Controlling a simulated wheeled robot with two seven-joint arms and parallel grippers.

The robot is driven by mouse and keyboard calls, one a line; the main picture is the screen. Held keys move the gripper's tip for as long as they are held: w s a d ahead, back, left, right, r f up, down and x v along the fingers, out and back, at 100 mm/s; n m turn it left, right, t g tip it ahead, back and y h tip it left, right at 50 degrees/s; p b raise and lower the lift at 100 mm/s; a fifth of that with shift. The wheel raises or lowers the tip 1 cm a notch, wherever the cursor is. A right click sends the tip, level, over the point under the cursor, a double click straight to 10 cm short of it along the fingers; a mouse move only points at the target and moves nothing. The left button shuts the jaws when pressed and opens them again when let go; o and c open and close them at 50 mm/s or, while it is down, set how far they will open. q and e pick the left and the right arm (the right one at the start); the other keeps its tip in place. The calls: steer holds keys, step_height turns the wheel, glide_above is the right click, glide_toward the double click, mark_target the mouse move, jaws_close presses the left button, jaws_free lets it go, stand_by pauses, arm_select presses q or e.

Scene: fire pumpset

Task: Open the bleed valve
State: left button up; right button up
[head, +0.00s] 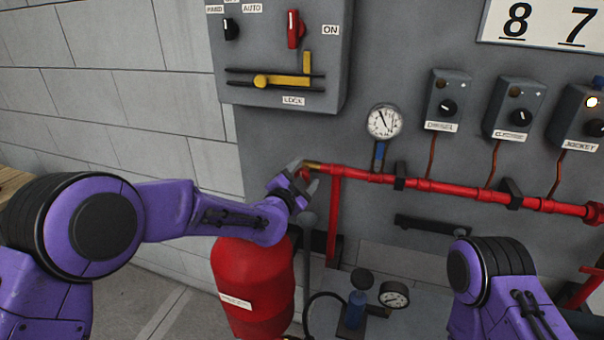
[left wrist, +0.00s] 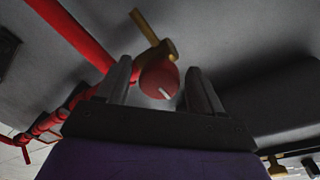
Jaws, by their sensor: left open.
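The bleed valve sits at the left end of the red pipe. In the left wrist view it is a round red knob (left wrist: 158,80) with a pale mark, beside a brass fitting (left wrist: 152,38). The brass fitting also shows in the head view (head: 313,166), where my gripper partly hides the knob. My left gripper (head: 304,176) is open at the valve. In the left wrist view its two fingers (left wrist: 160,84) stand on either side of the knob, with gaps visible. I cannot tell how deep the knob sits between them. My right gripper is out of view.
The red pipe (head: 456,190) runs right along the grey panel, below a pressure gauge (head: 383,121) with a blue stem. A red tank (head: 253,285) stands below my left forearm. A control box (head: 280,50) hangs above. A smaller gauge (head: 394,295) sits low.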

arm_select(q)
steer(key=c, duration=1)
steer(key=shift+f, duration=0.1)
steer(key=shift+c, duration=0.2)
